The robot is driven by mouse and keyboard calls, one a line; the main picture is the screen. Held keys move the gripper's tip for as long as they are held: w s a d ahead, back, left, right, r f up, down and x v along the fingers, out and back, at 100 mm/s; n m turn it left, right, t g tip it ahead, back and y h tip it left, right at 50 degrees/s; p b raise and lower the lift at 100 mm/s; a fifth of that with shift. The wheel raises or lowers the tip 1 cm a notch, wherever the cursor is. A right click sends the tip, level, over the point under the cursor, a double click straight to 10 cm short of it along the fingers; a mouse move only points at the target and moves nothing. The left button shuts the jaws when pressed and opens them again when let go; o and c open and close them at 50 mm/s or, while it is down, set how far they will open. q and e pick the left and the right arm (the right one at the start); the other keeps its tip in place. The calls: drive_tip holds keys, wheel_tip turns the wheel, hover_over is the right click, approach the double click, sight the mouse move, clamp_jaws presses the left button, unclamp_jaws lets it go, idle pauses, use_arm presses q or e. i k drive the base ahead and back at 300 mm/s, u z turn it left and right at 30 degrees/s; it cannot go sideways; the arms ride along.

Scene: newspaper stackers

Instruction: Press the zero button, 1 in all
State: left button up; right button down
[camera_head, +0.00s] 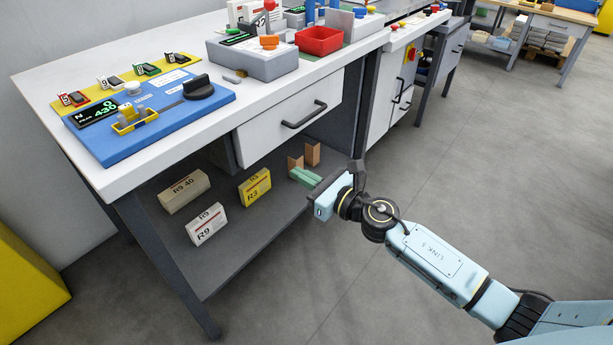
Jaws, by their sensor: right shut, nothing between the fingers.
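A blue instrument (185,118) lies at the left end of the white workbench. It has a dark display (93,110) with green characters, a white round button (133,88), a black knob (198,87) and a yellow fixture with a clear part (130,120). The small print is too small to read, so I cannot tell for sure which control is the zero button. My right gripper (294,173) is shut and empty, with greenish fingers pointing left. It shows in front of the bench, below the drawer and well apart from the instrument. My left gripper is not in view.
A grey device (250,62) and a red bin (319,41) stand further along the bench. Small coloured holders (145,69) line the yellow strip behind the instrument. The drawer handle (304,115) sticks out. Boxes (184,190) lie on the lower shelf. The floor at right is clear.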

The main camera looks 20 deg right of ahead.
sight(133, 86)
drive_tip(key=k, duration=1)
